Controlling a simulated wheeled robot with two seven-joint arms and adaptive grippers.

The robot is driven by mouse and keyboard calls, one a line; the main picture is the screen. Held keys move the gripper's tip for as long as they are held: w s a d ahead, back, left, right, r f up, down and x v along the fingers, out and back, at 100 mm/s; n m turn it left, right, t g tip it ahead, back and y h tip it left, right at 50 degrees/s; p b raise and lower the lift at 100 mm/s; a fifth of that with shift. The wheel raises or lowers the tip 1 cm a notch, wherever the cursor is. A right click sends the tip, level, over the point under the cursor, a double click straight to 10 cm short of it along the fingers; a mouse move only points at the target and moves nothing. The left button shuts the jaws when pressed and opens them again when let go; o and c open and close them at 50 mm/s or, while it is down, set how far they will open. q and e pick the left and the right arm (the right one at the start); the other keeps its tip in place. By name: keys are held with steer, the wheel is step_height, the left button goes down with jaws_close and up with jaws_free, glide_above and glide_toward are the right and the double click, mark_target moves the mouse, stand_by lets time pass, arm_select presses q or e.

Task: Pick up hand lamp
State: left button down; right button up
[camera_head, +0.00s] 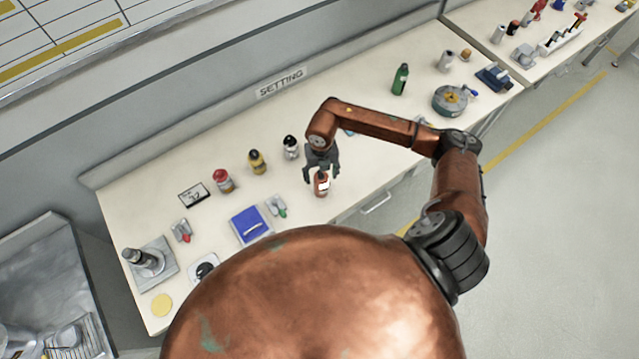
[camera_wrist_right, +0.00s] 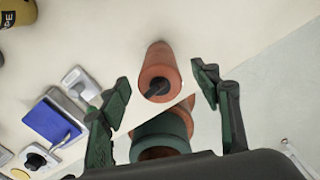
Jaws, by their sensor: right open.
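My right gripper (camera_head: 321,172) is open over a small orange-red bottle-like object (camera_head: 321,187) with a pale label, near the front edge of the table. In the right wrist view this object is an orange cylinder (camera_wrist_right: 159,66) with a dark tip, between and beyond the spread fingers of the gripper (camera_wrist_right: 162,88). I see no grip on it. I cannot tell whether this is the hand lamp. Two small grey items, one with a green end (camera_head: 276,206) and one with a red end (camera_head: 181,231), lie farther left. My left gripper is not in view.
A blue tray-like item (camera_head: 249,225) lies left of the gripper. White-and-black (camera_head: 290,147), yellow (camera_head: 257,162) and red-capped (camera_head: 222,180) bottles stand behind it. A green bottle (camera_head: 400,79) and a round device (camera_head: 450,99) stand at the right. The table between is mostly clear.

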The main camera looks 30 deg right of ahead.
step_height(320, 180, down, 6)
steer(key=shift+s+p, duration=0.15)
steer(key=shift+p, duration=0.55)
steer(key=shift+c, duration=0.3)
steer(key=shift+a, duration=0.1)
steer(key=c, duration=1.3)
steer(key=shift+r, duration=0.1)
steer(key=shift+c, duration=0.2)
